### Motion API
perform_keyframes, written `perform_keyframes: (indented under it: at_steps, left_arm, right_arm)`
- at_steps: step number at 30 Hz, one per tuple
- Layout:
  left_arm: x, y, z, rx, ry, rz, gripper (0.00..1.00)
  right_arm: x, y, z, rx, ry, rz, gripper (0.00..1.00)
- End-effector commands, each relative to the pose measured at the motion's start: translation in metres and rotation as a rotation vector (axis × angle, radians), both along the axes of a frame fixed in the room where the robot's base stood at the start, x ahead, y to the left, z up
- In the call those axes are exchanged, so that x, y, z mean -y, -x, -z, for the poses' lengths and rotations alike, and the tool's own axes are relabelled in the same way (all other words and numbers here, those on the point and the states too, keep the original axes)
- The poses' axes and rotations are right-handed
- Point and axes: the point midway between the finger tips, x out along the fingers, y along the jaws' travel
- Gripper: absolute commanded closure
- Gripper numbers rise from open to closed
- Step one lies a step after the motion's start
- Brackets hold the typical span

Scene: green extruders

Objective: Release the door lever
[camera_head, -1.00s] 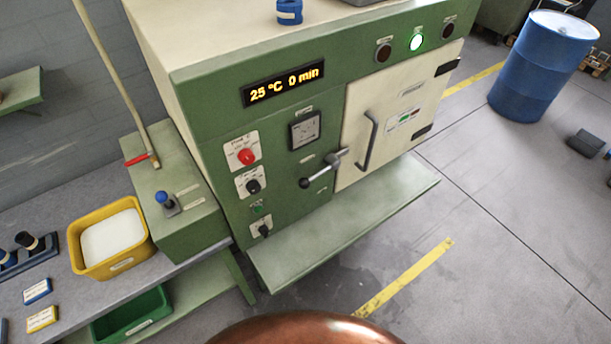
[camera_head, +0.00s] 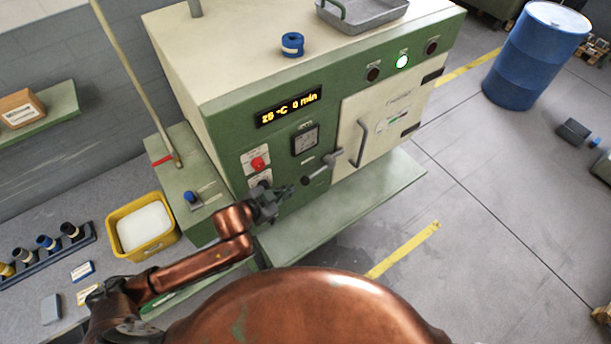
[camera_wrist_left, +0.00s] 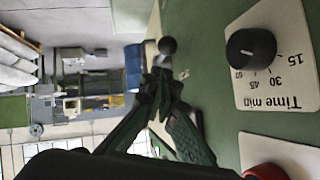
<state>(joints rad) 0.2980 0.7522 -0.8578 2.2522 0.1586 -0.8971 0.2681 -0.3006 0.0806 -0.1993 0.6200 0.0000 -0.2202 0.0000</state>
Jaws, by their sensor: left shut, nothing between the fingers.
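The oven door (camera_head: 385,125) is shut, on the right of the green machine's front. The door lever (camera_head: 333,161) sits at its left edge and slopes down and left to a black ball knob (camera_head: 306,180). My left gripper (camera_head: 288,191) is shut and empty, just left of the knob and apart from it as far as I can see. In the left wrist view my shut fingers (camera_wrist_left: 163,82) point at the black knob (camera_wrist_left: 168,45), which shows just beyond the tips. My right gripper is not in view.
A timer dial (camera_wrist_left: 250,50) and a red button (camera_head: 258,164) lie close to my left gripper. A door handle (camera_head: 362,140) stands out right of the lever. A yellow bin (camera_head: 172,240) is on the left bench. A blue barrel (camera_head: 525,60) stands far right; floor is free between.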

Motion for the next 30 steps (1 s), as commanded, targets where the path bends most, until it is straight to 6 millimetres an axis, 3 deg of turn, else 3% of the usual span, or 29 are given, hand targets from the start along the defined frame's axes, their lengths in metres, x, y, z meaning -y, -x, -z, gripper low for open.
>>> perform_keyframes:
  at_steps: [1, 3, 9, 24, 30]
  left_arm:
    - [0.007, -0.004, -0.015, 0.034, -0.028, 0.059, 1.0]
    - [0.014, -0.004, -0.026, 0.056, -0.049, 0.123, 1.0]
    - [0.015, -0.005, -0.043, 0.079, -0.093, 0.223, 1.0]
    - [0.013, -0.005, -0.045, 0.078, -0.103, 0.245, 1.0]
    - [0.024, -0.015, -0.038, 0.078, -0.101, 0.245, 1.0]
  right_arm:
    - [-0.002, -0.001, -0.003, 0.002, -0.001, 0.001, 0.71]
    - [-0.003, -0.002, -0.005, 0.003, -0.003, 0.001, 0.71]
    - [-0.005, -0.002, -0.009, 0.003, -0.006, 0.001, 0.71]
    - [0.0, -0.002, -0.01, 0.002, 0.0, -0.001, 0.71]
    - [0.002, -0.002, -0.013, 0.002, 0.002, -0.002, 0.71]
